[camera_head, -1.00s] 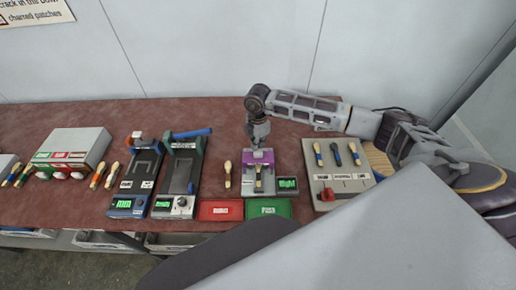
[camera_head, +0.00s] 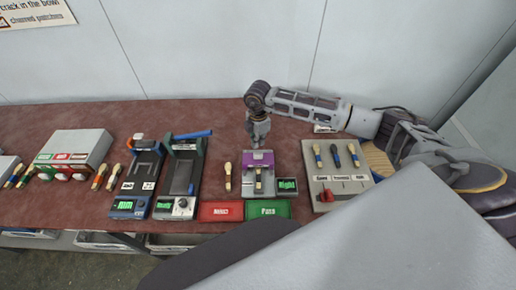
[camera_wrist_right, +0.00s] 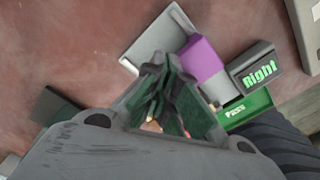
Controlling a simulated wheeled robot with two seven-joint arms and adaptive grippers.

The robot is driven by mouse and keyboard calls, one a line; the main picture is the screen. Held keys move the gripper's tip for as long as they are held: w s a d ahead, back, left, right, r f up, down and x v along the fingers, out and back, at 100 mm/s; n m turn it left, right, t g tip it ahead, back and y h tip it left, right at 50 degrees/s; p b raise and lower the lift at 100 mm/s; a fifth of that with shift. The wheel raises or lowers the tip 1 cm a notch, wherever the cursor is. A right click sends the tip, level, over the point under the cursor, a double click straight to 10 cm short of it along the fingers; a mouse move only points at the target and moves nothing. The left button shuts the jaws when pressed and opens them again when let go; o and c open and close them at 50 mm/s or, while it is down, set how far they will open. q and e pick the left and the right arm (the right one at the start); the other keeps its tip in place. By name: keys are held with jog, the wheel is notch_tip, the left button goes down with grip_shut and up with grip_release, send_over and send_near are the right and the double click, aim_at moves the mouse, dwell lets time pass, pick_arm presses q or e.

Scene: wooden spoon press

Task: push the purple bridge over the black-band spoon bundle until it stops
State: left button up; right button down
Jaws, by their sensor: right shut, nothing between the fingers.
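The purple bridge (camera_head: 262,158) sits across the far part of a small grey press fixture (camera_head: 245,191). A spoon bundle (camera_head: 258,182) lies lengthwise on the fixture, showing on the near side of the bridge; its band is too small to read clearly. My right gripper (camera_head: 258,141) is shut and empty, pointing down just behind the bridge; I cannot tell whether it touches. In the right wrist view the shut fingers (camera_wrist_right: 168,84) are beside the purple bridge (camera_wrist_right: 204,62) and hide most of the bundle. My left gripper is out of view.
A "Right" display (camera_head: 288,186) is beside the fixture. A green "Pass" tray (camera_head: 268,208) and a red tray (camera_head: 220,211) lie in front. Another spoon bundle (camera_head: 228,178) is to the left. A panel with several spoons (camera_head: 337,180) stands right. The table behind is clear.

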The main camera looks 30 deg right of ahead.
jog(key=shift+r+p, duration=1.5)
jog(key=shift+r, duration=1.05)
jog(key=shift+s+f, duration=0.1)
